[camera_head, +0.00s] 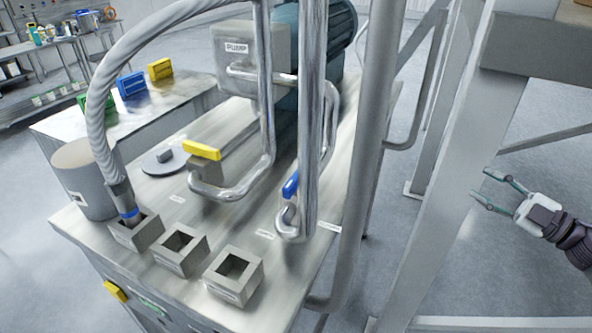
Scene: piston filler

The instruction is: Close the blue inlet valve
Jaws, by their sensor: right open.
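The blue inlet valve handle (291,185) sits low on the vertical metal pipe, at the right part of the steel table. It is tilted, and the pipe partly hides the valve behind it. A yellow valve handle (202,150) lies about level on another pipe to its left. My right gripper (481,184) is open and empty at the right side, over the floor and well apart from the blue handle. A grey post and a wide frame leg stand between them in the picture. My left gripper is not in view.
A grey pump box (250,50) stands at the back of the steel table (150,262). Several square sockets line its front; a braided hose (92,110) ends in the left one. A grey frame leg (440,190) blocks the middle right. Open floor lies around my right gripper.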

